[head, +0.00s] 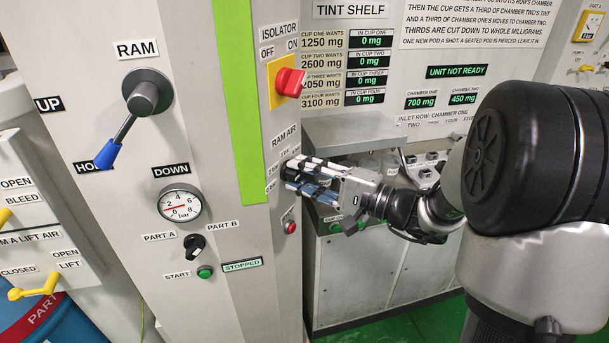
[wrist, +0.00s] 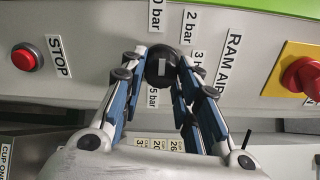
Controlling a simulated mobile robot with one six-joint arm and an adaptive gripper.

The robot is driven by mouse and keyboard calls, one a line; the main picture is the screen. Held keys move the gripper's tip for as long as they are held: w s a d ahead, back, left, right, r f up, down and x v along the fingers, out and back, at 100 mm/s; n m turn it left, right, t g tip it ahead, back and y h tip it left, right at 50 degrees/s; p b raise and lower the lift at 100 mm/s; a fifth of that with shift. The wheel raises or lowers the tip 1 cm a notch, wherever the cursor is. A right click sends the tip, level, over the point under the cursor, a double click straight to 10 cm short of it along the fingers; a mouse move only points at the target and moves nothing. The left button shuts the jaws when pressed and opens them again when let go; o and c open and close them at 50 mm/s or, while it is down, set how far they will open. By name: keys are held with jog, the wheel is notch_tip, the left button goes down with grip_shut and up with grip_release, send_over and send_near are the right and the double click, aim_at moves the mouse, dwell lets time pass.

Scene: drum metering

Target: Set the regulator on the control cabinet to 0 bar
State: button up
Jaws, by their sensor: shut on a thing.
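The regulator is a black round knob (wrist: 162,66) on the grey control cabinet (head: 200,100), beside the RAM AIR label (wrist: 230,58). In the wrist view a 0 bar label (wrist: 157,14) lies above the knob and a 5 bar label (wrist: 153,97) below it. Labels starting 2 and 3 lie to its right. A small white mark shows on the knob, but I cannot tell which label it points at. My gripper (wrist: 162,76) is shut on the knob, one finger on each side.
A red isolator handle (head: 290,82) sits above my gripper and a red stop button (head: 291,228) below. The front carries a blue-tipped ram lever (head: 105,153), a pressure gauge (head: 180,205) and a black part selector (head: 195,244). The tint shelf unit (head: 350,130) stands close on the right.

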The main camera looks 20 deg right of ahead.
jog(key=shift+n, duration=0.9)
jog(key=o, duration=1)
jog(key=shift+o, duration=0.2)
jog(key=v, duration=1.2)
jog(key=shift+r, duration=0.1)
